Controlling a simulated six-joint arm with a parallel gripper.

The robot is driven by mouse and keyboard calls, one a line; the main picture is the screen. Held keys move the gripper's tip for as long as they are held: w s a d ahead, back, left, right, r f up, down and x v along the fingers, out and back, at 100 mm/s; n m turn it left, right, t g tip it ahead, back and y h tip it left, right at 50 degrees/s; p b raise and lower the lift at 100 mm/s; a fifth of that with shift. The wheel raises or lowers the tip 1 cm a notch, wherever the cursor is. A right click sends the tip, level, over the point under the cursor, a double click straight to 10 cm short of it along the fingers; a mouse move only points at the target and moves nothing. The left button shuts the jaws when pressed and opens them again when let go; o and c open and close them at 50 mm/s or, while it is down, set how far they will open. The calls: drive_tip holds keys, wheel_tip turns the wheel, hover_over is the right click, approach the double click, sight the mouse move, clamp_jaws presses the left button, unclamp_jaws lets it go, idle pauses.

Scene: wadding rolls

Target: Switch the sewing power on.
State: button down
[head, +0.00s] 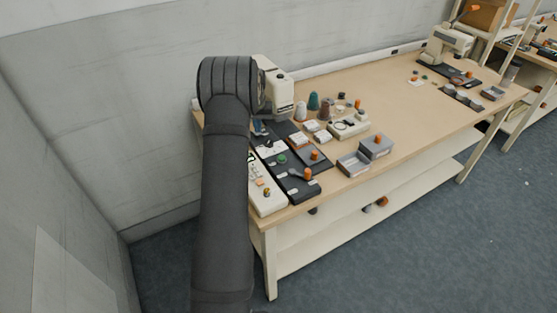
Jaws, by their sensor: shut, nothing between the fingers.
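A long cream control panel (268,198) lies at the near left end of the table, with small orange and dark parts on it. I cannot tell which part is the sewing power switch, or its state. My dark arm rises in front of the table's left end and covers part of the panel's left side. My gripper does not show; it is hidden behind the arm. A cream sewing machine (280,92) stands behind the arm at the table's back left.
Dark trays (296,186) with small parts and orange knobs lie beside the panel. Thread cones (313,101), a cream device (348,124) and grey boxes (354,164) stand further right. The middle of the wooden table (400,110) is clear. A second machine (446,42) stands at the far right.

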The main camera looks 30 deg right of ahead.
drive_tip(key=shift+f, duration=0.45)
drive_tip(key=shift+r, duration=3.55)
drive_tip(key=shift+f, duration=3.55)
